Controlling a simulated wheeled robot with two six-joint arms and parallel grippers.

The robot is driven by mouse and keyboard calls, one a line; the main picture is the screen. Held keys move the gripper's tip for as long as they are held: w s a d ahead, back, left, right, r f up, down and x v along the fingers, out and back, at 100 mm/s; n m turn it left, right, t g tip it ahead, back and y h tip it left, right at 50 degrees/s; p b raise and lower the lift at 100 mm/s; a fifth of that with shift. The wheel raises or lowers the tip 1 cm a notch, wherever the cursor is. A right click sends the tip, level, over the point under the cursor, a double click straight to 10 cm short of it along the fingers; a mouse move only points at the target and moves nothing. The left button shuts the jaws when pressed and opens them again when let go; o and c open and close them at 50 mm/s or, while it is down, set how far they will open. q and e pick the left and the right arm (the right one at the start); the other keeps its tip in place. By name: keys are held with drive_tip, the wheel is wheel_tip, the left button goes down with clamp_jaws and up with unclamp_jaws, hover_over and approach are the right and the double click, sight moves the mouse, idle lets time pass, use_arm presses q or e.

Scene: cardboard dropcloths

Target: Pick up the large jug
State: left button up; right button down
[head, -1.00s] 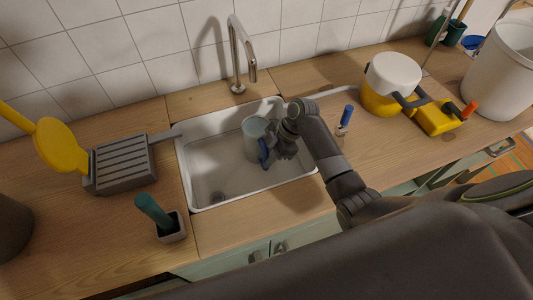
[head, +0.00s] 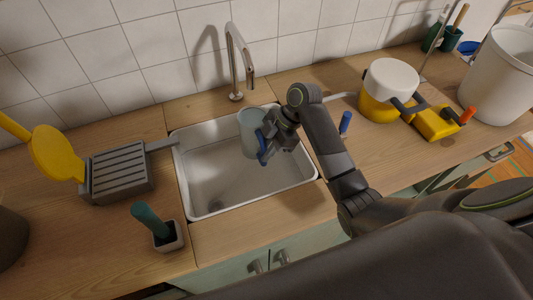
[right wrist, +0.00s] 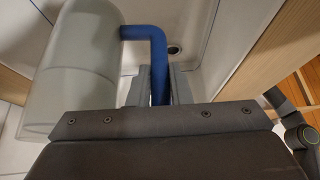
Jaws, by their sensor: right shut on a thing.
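The large jug (head: 250,134) is pale grey-green with a blue handle. My right gripper (head: 268,145) is shut on the handle and holds the jug over the back right part of the white sink (head: 209,180). In the right wrist view the jug body (right wrist: 75,70) is at the left, and its blue handle (right wrist: 158,50) runs down between the two fingers (right wrist: 158,85). The jug looks roughly upright in the head view. My left gripper is not in view.
A tap (head: 238,60) stands behind the sink. A grey slatted rack (head: 118,171) and a green-handled brush in a holder (head: 166,236) are left of it. A white-and-yellow container (head: 388,85) and a big white bucket (head: 500,75) stand right.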

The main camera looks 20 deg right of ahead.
drive_tip(key=shift+w+r, duration=0.1)
drive_tip(key=shift+r, duration=1.25)
